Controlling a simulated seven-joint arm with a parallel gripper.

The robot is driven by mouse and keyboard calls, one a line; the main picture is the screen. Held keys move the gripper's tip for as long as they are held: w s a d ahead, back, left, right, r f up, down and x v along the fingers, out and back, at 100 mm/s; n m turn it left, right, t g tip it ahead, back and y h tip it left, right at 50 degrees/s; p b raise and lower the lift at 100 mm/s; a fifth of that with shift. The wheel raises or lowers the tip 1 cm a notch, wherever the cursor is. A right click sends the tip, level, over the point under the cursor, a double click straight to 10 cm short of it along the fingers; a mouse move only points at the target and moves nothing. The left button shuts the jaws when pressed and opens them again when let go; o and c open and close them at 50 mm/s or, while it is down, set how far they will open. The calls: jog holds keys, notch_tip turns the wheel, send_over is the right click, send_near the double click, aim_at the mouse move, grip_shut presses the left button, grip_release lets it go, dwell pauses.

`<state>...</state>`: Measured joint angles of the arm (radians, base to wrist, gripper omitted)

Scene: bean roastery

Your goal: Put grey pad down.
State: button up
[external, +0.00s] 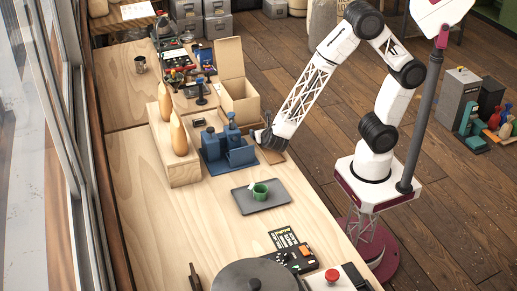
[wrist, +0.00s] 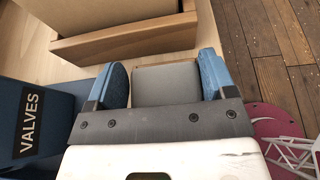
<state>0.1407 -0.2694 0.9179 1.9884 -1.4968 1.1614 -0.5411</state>
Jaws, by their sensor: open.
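My gripper (wrist: 165,80) is open, with its blue fingertips on either side of a grey-topped pad (wrist: 166,84) with a brown edge. The pad lies between the fingers, very close to both; I cannot tell whether they touch it. In the external view my gripper (external: 266,140) is low at the table's right edge, beside the blue holder, over a brown board (external: 272,156). The pad cannot be made out there. Its underside is hidden in both views.
A blue holder (external: 213,152) with blue bottles stands left of my gripper; a blue box marked VALVES (wrist: 30,125) is close in the wrist view. An open cardboard box (external: 241,99) stands behind. Bare table lies around the tray.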

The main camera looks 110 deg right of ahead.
jog(key=shift+s+f, duration=0.45)
jog(key=shift+f, duration=0.05)
jog(key=shift+a+r, duration=0.1)
jog(key=shift+r, duration=0.35)
jog(key=v, duration=0.9)
jog(key=shift+w+a+r, duration=0.25)
jog(key=shift+w+r, duration=0.05)
jog(key=shift+r, duration=0.2)
jog(key=shift+v, duration=1.15)
jog(key=shift+r, duration=0.1)
jog(key=s+a+r+m+t+y, duration=0.1)
jog(key=s+a+r+m+y, duration=0.5)
jog(key=s+r+m, duration=0.3)
jog(key=s+a+r+m+t+y, duration=0.1)
jog(key=s+a+r+m+y, duration=0.4)
jog(key=s+r+m+y, duration=0.2)
jog(key=s+r+m, duration=0.2)
jog(key=s, duration=0.1)
jog(key=shift+s+a+r+t+y, duration=0.25)
jog(key=shift+a+r+t+y, duration=0.05)
jog(key=shift+a+r, duration=0.1)
